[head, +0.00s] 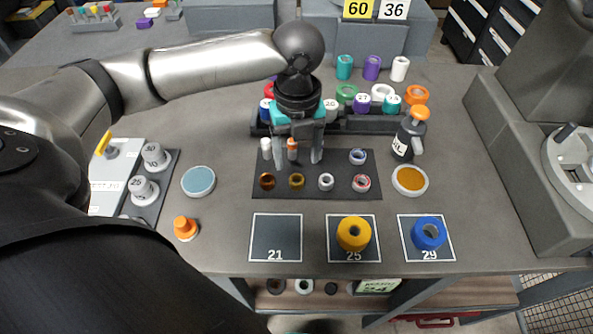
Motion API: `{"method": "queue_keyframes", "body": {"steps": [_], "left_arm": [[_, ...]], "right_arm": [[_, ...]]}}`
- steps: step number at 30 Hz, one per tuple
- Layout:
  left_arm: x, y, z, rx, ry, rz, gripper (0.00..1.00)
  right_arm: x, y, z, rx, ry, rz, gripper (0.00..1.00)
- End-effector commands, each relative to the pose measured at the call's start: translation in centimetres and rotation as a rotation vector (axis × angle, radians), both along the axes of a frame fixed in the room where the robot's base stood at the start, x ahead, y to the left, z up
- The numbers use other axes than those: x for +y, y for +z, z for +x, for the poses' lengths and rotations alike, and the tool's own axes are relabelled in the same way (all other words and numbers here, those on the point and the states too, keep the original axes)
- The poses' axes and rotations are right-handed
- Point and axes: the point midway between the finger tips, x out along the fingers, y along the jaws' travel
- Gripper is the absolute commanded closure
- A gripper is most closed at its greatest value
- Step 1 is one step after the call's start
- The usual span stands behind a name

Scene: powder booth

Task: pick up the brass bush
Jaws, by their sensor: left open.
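The brass bush (297,181), a small gold-coloured ring, lies in the front row of a dark mat (311,194). A darker copper-brown ring (267,181) is left of it and a silver ring (326,182) right of it. My left gripper (298,162) points down over the mat, its fingers spread and seemingly empty, behind and above the brass bush. A small orange-and-white piece (292,149) shows between the fingers; I cannot tell its depth relative to them. My right gripper is not in view.
A white piece (266,147), a blue-white ring (357,157) and a red-white ring (361,183) share the mat. A rack of coloured rings (386,126) stands behind. A dark oil bottle (407,138) is right. In front, pad 21 (275,234) is empty; pads 25 and 29 hold rings.

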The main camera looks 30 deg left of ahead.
Motion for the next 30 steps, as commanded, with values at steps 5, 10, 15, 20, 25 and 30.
{"method": "queue_keyframes", "body": {"steps": [5,10,15,20,25,30], "left_arm": [[-0.2,-1.8,-0.5,0.002,-0.001,-0.001,0.29],[-0.3,-4.5,-0.8,0.002,0.000,0.001,0.29],[-0.3,-5.1,-0.8,0.000,-0.001,0.000,0.29],[-0.3,-5.1,-0.7,-0.001,-0.001,-0.001,0.33],[-0.3,-5.0,-0.7,-0.001,-0.001,-0.001,0.52],[-0.3,-5.0,-0.7,-0.001,-0.001,-0.001,0.72]], "right_arm": [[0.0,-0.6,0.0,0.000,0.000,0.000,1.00],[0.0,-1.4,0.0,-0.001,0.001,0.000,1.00],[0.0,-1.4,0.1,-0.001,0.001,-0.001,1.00],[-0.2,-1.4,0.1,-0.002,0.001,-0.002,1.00],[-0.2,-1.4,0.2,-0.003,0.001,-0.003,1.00],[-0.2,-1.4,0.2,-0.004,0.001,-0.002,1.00]]}}
